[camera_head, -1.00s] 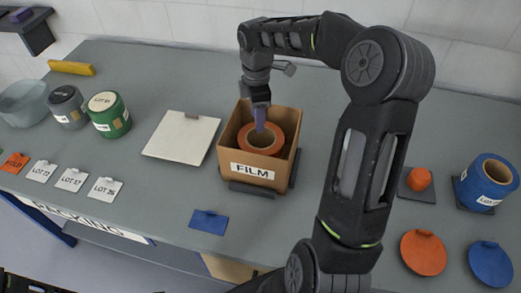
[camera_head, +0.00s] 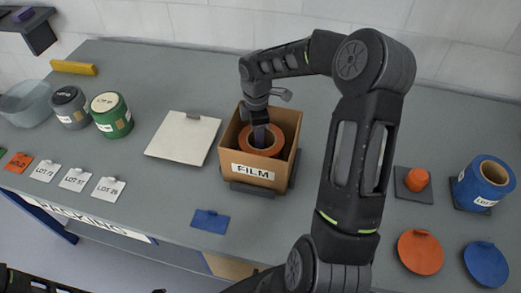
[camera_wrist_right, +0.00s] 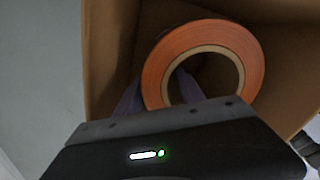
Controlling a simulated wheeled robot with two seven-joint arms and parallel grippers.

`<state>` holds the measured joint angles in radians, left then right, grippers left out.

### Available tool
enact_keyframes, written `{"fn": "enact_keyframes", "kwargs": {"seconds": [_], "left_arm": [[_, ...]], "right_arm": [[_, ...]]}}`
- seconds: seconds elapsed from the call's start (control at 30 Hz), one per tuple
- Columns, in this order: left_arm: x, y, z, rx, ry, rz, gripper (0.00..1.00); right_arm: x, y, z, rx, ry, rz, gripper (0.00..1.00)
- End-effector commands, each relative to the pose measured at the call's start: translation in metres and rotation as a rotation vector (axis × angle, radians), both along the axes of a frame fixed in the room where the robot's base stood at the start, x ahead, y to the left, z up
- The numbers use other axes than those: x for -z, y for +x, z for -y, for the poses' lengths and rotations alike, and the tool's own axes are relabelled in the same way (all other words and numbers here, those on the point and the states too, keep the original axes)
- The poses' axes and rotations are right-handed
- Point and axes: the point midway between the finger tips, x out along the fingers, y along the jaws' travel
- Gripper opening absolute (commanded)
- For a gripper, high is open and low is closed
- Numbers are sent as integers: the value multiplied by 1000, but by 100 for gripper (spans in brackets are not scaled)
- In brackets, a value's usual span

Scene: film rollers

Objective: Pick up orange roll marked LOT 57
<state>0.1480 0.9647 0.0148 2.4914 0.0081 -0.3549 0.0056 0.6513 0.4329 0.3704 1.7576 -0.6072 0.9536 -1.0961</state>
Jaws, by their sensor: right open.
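An orange roll (camera_head: 262,153) sits inside an open cardboard box (camera_head: 252,173) labelled FILM. No lot mark on the roll is readable. In the right wrist view the orange roll (camera_wrist_right: 160,62) shows its pale core and dark hole. My right gripper (camera_head: 261,138) reaches down into the box from above. In the right wrist view its purple fingers (camera_wrist_right: 157,95) are apart, one in front of the core hole and one by the roll's left outer side. My left gripper is not seen.
A blue roll (camera_head: 484,182) and an orange knob (camera_head: 417,180) stand at the right. A white panel (camera_head: 184,138) lies left of the box; lot cards (camera_head: 76,180) line the front edge.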

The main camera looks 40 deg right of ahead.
Motion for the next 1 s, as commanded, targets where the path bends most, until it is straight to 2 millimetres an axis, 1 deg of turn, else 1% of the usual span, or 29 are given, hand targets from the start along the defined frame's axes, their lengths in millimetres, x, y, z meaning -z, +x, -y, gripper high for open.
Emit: {"fn": "enact_keyframes", "kwargs": {"seconds": [0.57,0.67,1.0], "left_arm": [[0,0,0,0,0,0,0],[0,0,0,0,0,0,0],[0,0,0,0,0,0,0]], "right_arm": [[1,0,0,0,0,1,46],[1,0,0,0,0,1,39],[1,0,0,0,0,0,11]]}}
